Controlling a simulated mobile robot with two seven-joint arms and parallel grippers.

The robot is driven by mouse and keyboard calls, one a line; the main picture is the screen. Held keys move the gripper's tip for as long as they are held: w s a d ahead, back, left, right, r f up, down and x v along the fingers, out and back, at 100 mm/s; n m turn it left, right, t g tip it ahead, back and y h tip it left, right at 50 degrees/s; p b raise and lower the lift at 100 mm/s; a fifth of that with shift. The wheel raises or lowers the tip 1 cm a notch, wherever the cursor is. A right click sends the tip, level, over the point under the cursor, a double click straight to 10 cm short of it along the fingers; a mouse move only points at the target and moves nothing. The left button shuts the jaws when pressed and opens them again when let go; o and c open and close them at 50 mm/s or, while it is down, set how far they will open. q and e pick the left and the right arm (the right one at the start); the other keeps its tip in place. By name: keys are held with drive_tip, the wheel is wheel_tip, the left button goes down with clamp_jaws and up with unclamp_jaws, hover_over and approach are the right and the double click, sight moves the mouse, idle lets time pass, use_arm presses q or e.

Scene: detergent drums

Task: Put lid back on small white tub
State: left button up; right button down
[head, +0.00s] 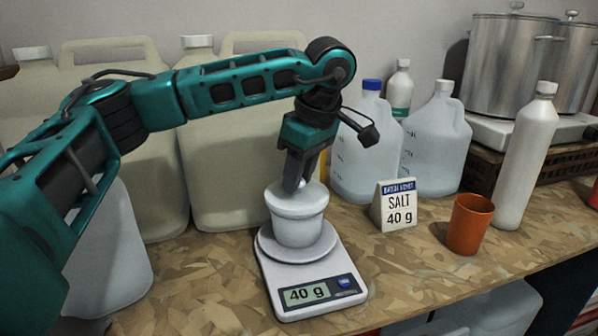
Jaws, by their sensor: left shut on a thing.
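The small white tub (298,228) stands upright on the round plate of a kitchen scale (302,266), whose display reads 40 g. A white lid (279,197) lies at the tub's top. My left gripper (296,184) points down from above and is shut on the lid's knob, which its fingers partly hide. The lid looks level and appears to touch the rim, but I cannot tell whether it is fully seated. My right gripper is not in view.
A sign reading SALT 40 g (397,206) and an orange cup (470,224) stand to the right. A white bottle (527,158) stands beyond the cup. Large jugs (232,150) line the back. The counter's front right is clear.

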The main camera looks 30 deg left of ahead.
use_arm(q)
drive_tip(key=o, duration=1.6)
drive_tip(key=shift+r, duration=0.1)
drive_tip(key=shift+r+p, duration=1.1)
drive_tip(key=shift+r, duration=0.15)
drive_tip(key=shift+r+p, duration=0.5)
drive_tip(key=shift+r, duration=1.7)
drive_tip(key=shift+c, duration=0.5)
clamp_jaws()
